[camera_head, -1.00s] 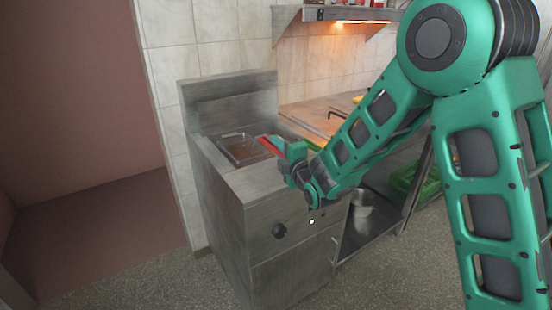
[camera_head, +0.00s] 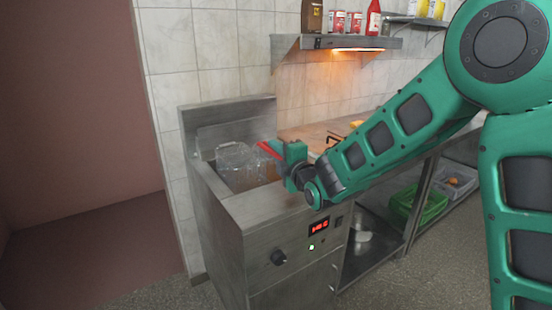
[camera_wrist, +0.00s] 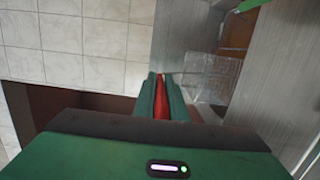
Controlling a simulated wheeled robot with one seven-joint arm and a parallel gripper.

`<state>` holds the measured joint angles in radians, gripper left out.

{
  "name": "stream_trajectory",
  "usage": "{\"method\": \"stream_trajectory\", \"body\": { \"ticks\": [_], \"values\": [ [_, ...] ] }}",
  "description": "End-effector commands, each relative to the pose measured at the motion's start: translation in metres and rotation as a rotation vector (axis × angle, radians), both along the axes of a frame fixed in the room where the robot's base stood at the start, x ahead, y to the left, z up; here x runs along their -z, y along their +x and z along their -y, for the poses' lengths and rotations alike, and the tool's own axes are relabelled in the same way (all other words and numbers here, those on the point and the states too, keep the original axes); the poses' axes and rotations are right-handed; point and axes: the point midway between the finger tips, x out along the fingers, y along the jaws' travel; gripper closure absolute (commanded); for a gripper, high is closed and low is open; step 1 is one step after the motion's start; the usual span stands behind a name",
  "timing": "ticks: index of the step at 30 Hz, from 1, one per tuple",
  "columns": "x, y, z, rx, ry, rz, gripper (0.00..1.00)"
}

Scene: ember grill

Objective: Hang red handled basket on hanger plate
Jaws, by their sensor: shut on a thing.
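The basket (camera_head: 238,166) is a pale wire mesh box with a red handle (camera_head: 266,149). It is at the fryer well of the metal fryer (camera_head: 262,208), with its top above the fryer's rim. In the wrist view the mesh basket (camera_wrist: 208,76) shows beyond the fingers. My gripper (camera_head: 281,152) is shut on the red handle, which also shows between the fingers in the wrist view (camera_wrist: 161,104). The upright metal back plate (camera_head: 229,112) rises behind the well; I cannot make out a hook on it. My gripper hides part of the handle.
A counter (camera_head: 310,135) adjoins the fryer on the right. A wall shelf (camera_head: 345,43) with bottles and cans hangs above it. A green crate (camera_head: 418,204) stands on the lower rack. A tiled wall (camera_head: 170,60) is behind, and the floor at left is clear.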

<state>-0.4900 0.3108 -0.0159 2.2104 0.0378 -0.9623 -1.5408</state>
Motion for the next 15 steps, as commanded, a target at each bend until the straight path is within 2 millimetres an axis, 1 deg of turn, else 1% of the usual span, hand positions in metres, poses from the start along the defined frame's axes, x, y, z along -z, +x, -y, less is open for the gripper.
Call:
{"method": "stream_trajectory", "body": {
  "ticks": [1,15],
  "values": [
    [-0.009,0.000,0.000,0.000,0.003,0.005,1.00],
    [-0.065,0.000,0.000,0.000,0.002,0.004,1.00]
  ]
}}
